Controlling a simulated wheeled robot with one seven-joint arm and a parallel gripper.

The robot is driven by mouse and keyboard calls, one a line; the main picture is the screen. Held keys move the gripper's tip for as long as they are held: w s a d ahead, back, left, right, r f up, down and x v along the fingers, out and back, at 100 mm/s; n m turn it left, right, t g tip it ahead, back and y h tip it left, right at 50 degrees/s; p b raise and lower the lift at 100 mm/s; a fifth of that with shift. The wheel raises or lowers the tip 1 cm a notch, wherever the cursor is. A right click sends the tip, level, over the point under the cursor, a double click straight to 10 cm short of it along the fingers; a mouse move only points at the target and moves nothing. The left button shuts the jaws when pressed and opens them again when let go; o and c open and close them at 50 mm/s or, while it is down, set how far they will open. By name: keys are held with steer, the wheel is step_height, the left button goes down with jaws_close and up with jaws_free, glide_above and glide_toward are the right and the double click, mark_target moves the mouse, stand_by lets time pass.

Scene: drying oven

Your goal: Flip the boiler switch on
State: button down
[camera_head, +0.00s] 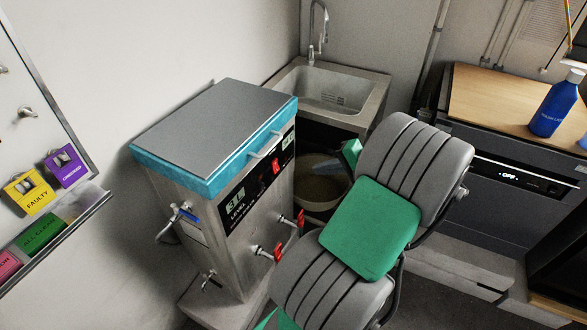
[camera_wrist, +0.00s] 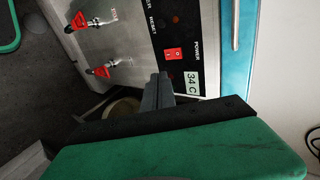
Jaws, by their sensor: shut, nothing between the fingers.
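The boiler (camera_head: 188,225) is a steel box with a blue-banded grey lid, left of centre in the head view. Its black front panel carries a red power switch (camera_head: 276,162), which also shows in the wrist view (camera_wrist: 173,54) beside the word POWER. Whether the rocker is on or off is too small to tell. My gripper (camera_head: 310,161) is shut and empty, to the right of the panel in the head view. In the wrist view its closed grey fingertips (camera_wrist: 160,78) appear just below the switch, apparently apart from it.
Two red-handled taps (camera_head: 298,222) (camera_head: 279,252) stick out low on the boiler front. A handle (camera_head: 265,147) juts out near the lid. A sink (camera_head: 330,88) stands behind, with a round bin (camera_head: 318,186) below. A blue bottle (camera_head: 553,108) stands on the wooden counter (camera_head: 490,95) at right.

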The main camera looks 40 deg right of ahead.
glide_toward(277, 170)
step_height(277, 170, down, 4)
steer(key=w, duration=0.3)
steer(key=w+a, duration=0.1)
steer(key=w, duration=0.1)
steer(key=shift+a+r+b, duration=0.1)
steer(key=shift+a+b, duration=0.05)
steer(key=shift+b, duration=0.25)
steer(key=shift+w+a, duration=0.15)
steer(key=shift+a, duration=0.05)
steer(key=shift+d, duration=0.25)
steer(key=shift+a, duration=0.15)
steer(key=shift+r, duration=0.1)
